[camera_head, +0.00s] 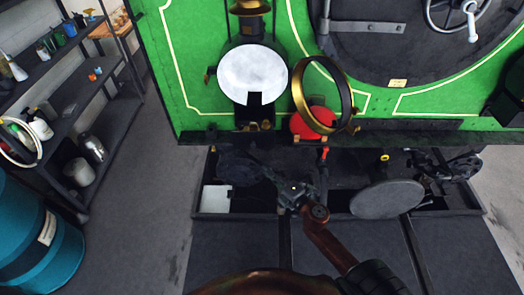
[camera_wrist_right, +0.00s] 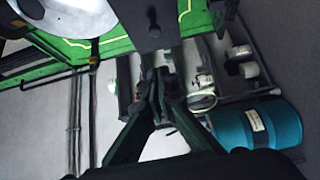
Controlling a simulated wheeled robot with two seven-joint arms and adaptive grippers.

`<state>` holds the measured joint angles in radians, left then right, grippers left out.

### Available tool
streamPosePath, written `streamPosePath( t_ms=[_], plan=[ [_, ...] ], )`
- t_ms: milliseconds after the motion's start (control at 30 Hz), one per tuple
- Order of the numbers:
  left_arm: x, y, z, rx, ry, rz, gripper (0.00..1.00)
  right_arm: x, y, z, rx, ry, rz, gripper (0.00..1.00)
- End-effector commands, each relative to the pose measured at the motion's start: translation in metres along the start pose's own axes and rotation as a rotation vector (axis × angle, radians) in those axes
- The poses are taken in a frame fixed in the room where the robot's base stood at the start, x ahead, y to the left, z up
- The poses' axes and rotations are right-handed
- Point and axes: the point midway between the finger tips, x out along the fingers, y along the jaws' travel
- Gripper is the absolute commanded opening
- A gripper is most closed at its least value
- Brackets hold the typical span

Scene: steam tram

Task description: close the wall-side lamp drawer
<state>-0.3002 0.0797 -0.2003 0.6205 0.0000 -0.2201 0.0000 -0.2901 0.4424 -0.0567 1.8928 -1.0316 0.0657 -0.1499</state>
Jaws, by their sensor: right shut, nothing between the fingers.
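The lamp on the green front has a round white face (camera_head: 252,72) and a brass ring (camera_head: 323,95) swung out to its right. A dark block that looks like the lamp drawer (camera_head: 255,104) sticks out at the face's lower edge. In the right wrist view the drawer (camera_wrist_right: 137,14) shows with a small round knob, just beyond my fingertips. My right gripper (camera_head: 262,172) is shut and empty, below the drawer and apart from it in the head view. It also shows in the wrist view (camera_wrist_right: 159,78). My left gripper is not in view.
A red round part (camera_head: 312,122) sits behind the brass ring. A dark buffer beam (camera_head: 400,138) runs below the lamp, above an open tray with a grey disc (camera_head: 387,199). Shelves (camera_head: 105,118) and a blue drum (camera_head: 35,240) stand at left. The floor between is clear.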

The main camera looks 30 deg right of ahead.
Motion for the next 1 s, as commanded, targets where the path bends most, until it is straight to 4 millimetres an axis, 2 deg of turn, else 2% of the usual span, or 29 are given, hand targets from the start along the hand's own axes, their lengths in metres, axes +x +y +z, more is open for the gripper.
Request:
streamPosePath(
  t_ms=[100,333,400,633,1000],
  plan=[
    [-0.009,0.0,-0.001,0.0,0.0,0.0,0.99,0.027,0.004,0.001,0.002,-0.001,0.003,0.0],
    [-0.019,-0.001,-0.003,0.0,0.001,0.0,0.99,0.073,0.003,0.0,0.004,-0.001,0.002,0.0],
    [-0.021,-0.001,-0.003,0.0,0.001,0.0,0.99,0.08,0.001,0.011,0.004,-0.004,0.0,0.0],
    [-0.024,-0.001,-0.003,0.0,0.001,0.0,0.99,0.095,0.0,0.027,0.004,-0.003,-0.001,0.0],
    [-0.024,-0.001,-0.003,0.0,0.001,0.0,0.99,0.097,0.0,0.029,0.004,-0.002,0.0,0.0]
  ],
)
